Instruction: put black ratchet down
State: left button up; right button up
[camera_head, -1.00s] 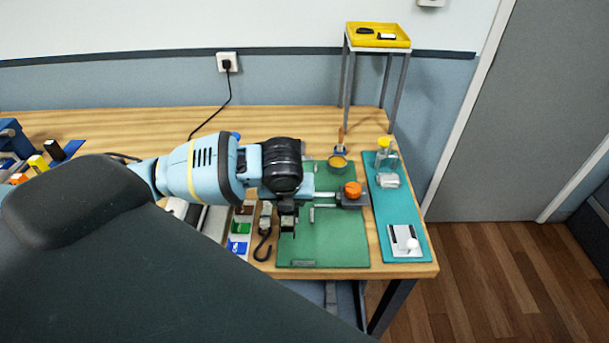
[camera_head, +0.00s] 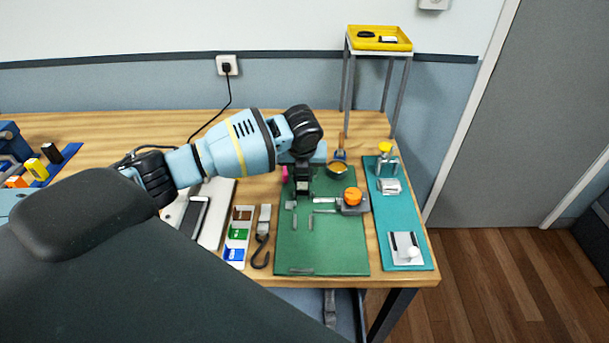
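My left gripper (camera_head: 303,190) points down over the upper left part of the green mat (camera_head: 335,245). Its dark fingers are small in this view, and I cannot tell whether they are open or shut, or whether they hold a black ratchet. No black ratchet stands out clearly apart from the gripper. A grey buckle with a dark hook (camera_head: 260,252) lies between the mat and a white compartment tray (camera_head: 247,213). Small grey metal pieces (camera_head: 295,222) lie on the mat below the gripper. My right gripper is not in view.
A grey block with an orange knob (camera_head: 353,197) sits at the mat's right edge. A yellow-filled bowl (camera_head: 337,170) stands behind it. A teal mat (camera_head: 408,222) holds a bottle and white parts at the right. The green mat's lower part is mostly clear.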

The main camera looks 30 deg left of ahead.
aim_at(304, 176)
pick_arm(q)
jog(key=shift+w+a, duration=0.15)
jog(key=shift+w, duration=0.3)
notch_tip(304, 176, down, 3)
jog(key=shift+f, duration=0.2)
jog(key=shift+f, duration=0.15)
jog(key=o, duration=0.9)
jog(key=shift+s, duration=0.1)
jog(key=shift+c, duration=0.2)
